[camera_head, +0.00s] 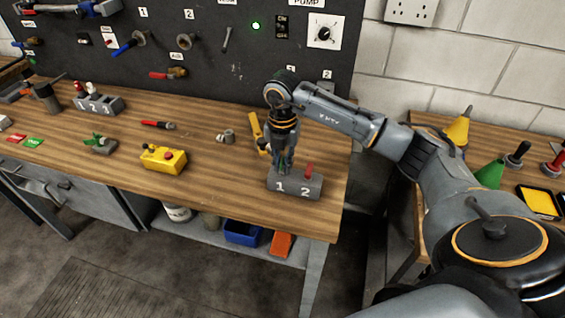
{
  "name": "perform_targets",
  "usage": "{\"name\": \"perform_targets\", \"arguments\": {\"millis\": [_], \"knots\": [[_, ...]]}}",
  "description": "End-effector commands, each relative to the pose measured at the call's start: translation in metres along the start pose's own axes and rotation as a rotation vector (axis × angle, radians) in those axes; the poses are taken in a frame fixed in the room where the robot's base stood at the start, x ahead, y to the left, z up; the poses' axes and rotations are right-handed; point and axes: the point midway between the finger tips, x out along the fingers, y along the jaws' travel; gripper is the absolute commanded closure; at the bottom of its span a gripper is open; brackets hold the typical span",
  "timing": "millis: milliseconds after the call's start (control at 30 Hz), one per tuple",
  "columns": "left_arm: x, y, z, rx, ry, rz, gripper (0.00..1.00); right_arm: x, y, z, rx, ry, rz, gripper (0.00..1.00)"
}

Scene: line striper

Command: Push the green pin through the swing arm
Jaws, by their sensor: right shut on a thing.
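My right gripper (284,168) points straight down over the grey block marked 1 and 2 (310,192), at its hole side marked 1. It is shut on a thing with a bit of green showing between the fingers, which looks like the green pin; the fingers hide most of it. A red pin (309,170) stands upright in the block at the side marked 2. A yellow bar (256,127) stands just behind and left of the gripper; I cannot tell if it is the swing arm. My left gripper is out of view.
The wooden bench (225,185) has free room left of the block. A yellow box with knobs (163,158), a small metal fitting (227,136) and another numbered block (98,104) stand on it. A dark tool panel (210,60) rises behind. A second table with a green cone (490,174) is at right.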

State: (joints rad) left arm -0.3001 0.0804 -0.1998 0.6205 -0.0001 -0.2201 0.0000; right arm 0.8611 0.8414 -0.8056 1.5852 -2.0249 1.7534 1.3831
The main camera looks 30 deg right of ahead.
Motion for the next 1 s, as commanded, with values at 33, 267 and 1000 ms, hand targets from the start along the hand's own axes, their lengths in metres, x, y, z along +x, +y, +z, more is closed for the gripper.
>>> {"name": "perform_targets", "arguments": {"millis": [33, 267, 1000], "knots": [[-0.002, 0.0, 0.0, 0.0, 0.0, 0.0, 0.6, -0.002, 0.0, 0.0, 0.0, 0.0, 0.0, 1.0], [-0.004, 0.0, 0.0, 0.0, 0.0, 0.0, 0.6, -0.006, 0.0, 0.0, 0.0, -0.001, 0.0, 1.0], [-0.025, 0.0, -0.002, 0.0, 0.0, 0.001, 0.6, -0.036, 0.0, 0.0, 0.0, -0.001, 0.0, 1.0]]}}
